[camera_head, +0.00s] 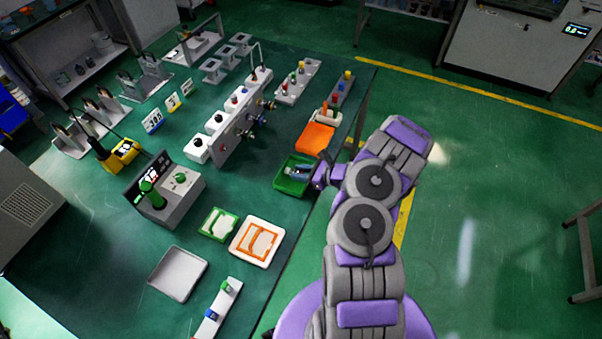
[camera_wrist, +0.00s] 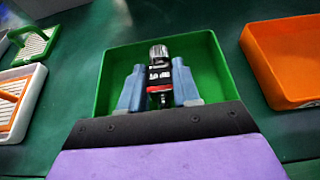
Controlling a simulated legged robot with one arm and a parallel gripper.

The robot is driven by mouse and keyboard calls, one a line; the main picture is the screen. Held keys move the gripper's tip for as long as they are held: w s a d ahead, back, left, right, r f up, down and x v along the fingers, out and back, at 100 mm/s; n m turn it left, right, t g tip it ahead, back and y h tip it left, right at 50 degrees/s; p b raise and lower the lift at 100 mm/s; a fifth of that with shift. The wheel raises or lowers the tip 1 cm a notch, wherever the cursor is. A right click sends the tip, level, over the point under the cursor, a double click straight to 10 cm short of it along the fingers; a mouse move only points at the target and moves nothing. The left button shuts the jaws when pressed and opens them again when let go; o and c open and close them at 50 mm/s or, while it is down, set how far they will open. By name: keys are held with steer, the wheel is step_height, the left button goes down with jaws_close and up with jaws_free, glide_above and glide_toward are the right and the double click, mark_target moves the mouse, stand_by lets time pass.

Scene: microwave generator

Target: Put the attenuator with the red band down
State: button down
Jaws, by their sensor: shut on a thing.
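My gripper (camera_wrist: 159,92) is shut on an attenuator (camera_wrist: 159,75) in the wrist view. The attenuator has a silver knurled end, a dark body with white marks and a red band near the fingers. It is held over or inside a green tray (camera_wrist: 113,66), within the tray's outline; I cannot tell whether it touches the floor of the tray. In the head view my gripper (camera_head: 303,172) is at the green tray (camera_head: 289,187) by the table's right edge. The attenuator is too small to make out there.
An orange tray (camera_head: 316,138) stands just beyond the green tray. Small racks with coloured pieces (camera_head: 340,88) stand farther back. A green frame (camera_head: 218,224) and a white and orange one (camera_head: 257,242) lie nearer. A grey generator box (camera_head: 172,196) is to the left.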

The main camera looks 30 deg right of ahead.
steer(key=shift+a+r, duration=0.1)
steer(key=shift+a, duration=0.15)
steer(key=shift+d+f+b, duration=0.1)
steer(key=shift+f+b, duration=0.2)
steer(key=shift+f, duration=0.1)
steer(key=c, duration=0.9)
jaws_free()
steer(key=shift+d, duration=0.2)
steer(key=shift+o, duration=0.5)
steer(key=shift+a, duration=0.1)
